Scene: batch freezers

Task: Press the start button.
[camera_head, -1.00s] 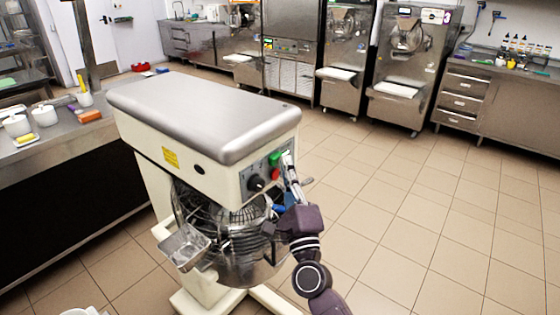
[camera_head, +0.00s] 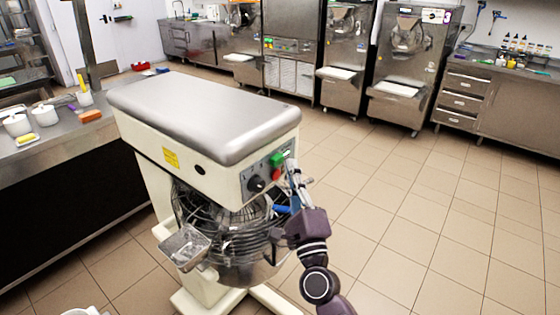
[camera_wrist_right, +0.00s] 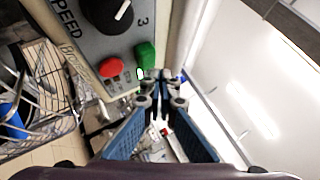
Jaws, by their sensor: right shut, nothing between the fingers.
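The mixer (camera_head: 200,115) stands in front of me with a control panel on its right end. The panel carries a green button (camera_head: 276,159), a red button (camera_head: 277,175) below it and a black knob (camera_head: 256,183). In the right wrist view the green button (camera_wrist_right: 146,54) and the red button (camera_wrist_right: 110,67) show clearly, below the knob (camera_wrist_right: 112,12). My right gripper (camera_head: 291,168) is shut and empty, its fingertips just right of the buttons. In the wrist view its tips (camera_wrist_right: 161,76) are close to the green button; I cannot tell whether they touch. My left gripper is not in view.
The mixer's wire guard (camera_head: 210,215) and bowl (camera_head: 245,272) are below the panel, left of my right arm. A counter (camera_head: 60,140) with white pots stands at the left. Freezers (camera_head: 405,65) line the back wall. The tiled floor at the right is clear.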

